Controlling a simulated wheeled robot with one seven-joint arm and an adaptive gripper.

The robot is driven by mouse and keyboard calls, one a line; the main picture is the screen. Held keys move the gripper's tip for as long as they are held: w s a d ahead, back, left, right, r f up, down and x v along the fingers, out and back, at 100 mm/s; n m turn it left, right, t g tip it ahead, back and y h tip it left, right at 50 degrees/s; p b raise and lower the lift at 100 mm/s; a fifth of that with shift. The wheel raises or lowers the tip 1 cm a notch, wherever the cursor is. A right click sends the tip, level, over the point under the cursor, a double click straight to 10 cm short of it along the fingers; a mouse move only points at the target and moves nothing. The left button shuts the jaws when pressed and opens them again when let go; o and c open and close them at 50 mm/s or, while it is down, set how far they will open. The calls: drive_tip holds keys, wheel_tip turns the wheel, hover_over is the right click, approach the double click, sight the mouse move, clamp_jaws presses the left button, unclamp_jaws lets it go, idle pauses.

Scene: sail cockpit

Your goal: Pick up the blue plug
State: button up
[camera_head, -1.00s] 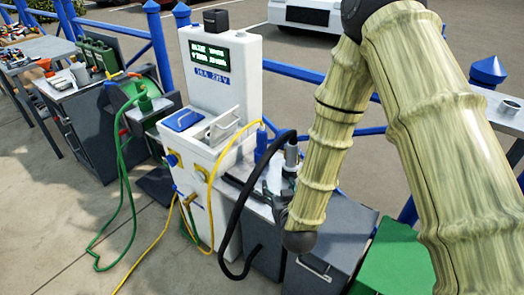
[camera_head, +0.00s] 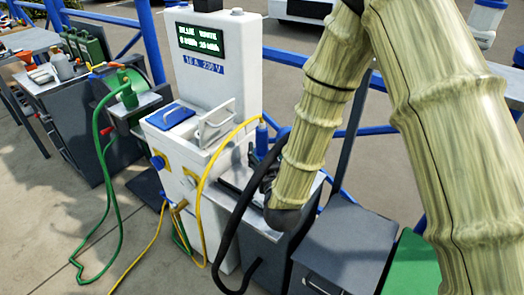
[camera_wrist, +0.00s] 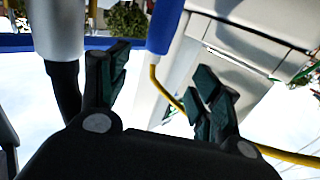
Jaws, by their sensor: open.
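The blue plug (camera_head: 262,137) stands upright at the right side of the white pedestal, with a yellow cable at its top. In the wrist view, the blue plug (camera_wrist: 164,27) appears ahead of the fingertips, across the gap between them, with its yellow cable below it. My gripper (camera_wrist: 158,88) is open, with its two dark fingers apart and nothing between them. In the head view, my gripper (camera_head: 266,172) is just below and right of the plug, partly hidden by my arm. I cannot tell the exact gap to the plug.
A grey cylinder (camera_wrist: 55,28) with a thick black cable is close beside the left finger in the wrist view. The white pedestal (camera_head: 219,70) stands to the left. A grey cabinet (camera_head: 343,240) is at the lower right. Yellow and black cables hang in front.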

sight(263, 143)
drive_tip(key=w+f, duration=0.1)
drive_tip(key=w, duration=0.1)
drive_tip(key=w+f+b, duration=0.1)
drive_tip(key=w, duration=0.1)
drive_tip(key=w+f+b, duration=0.1)
drive_tip(key=w, duration=0.1)
drive_tip(key=shift+w+a+f, duration=0.2)
drive_tip(key=shift+a+f, duration=0.1)
drive_tip(key=shift+a, duration=0.1)
drive_tip(key=w, duration=0.4)
drive_tip(key=shift+w+a+f, duration=0.1)
drive_tip(key=shift+f, duration=0.25)
drive_tip(key=shift+w+a, duration=0.1)
drive_tip(key=shift+w, duration=0.5)
drive_tip(key=c, duration=1.4)
drive_tip(key=shift+o, duration=0.2)
